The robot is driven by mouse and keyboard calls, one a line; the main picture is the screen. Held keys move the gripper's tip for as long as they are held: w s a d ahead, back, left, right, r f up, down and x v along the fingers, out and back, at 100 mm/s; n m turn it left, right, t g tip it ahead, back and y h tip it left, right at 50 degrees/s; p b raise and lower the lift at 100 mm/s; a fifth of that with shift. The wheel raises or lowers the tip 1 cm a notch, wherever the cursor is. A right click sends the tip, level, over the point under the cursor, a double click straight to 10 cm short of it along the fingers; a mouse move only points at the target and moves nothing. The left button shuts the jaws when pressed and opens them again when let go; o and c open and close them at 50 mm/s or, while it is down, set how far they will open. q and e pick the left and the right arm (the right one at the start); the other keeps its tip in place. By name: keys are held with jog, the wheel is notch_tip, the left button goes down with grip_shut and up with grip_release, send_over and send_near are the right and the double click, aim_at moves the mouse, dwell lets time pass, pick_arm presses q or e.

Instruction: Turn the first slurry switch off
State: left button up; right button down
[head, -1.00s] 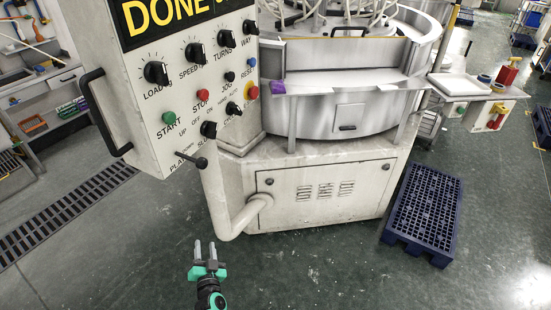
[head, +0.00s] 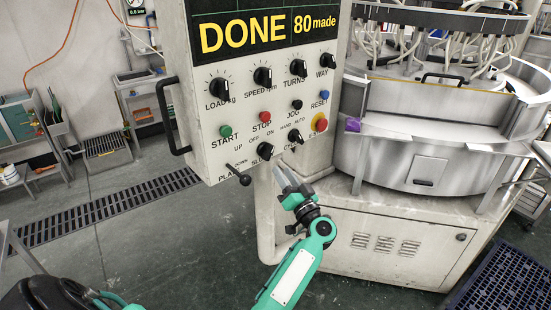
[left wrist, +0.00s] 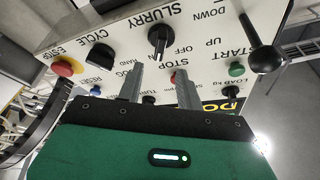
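The slurry switch is a black knob (head: 265,149) in the bottom row of the pale control panel (head: 203,160), with OFF and ON printed above it. In the left wrist view the slurry knob (left wrist: 160,40) is just beyond and between the fingertips, upside down. I cannot surely tell which label it points to. My left gripper (head: 289,178) is below and right of the knob in the head view, its fingers pointing up at the panel. In the left wrist view my left gripper (left wrist: 160,76) has its fingers apart with nothing between them. My right gripper is not in view.
The cycle knob (head: 296,136) and red emergency stop (head: 320,122) are right of the slurry knob. A black lever (head: 242,179) sticks out lower left. A panel handle (head: 172,117) is at the left edge. The machine's steel basin (head: 420,150) stands at right.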

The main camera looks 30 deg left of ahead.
aim_at(271, 153)
pick_arm(q)
jog(key=b+x, duration=0.2)
jog(key=x, duration=0.5)
jog(key=shift+w+a+b, duration=0.15)
jog(key=shift+w+b, duration=0.05)
jog(key=shift+b, duration=0.15)
jog(key=shift+w+a+r, duration=0.2)
jog(key=shift+a+r, duration=0.05)
jog(key=shift+a, duration=0.05)
grip_shut()
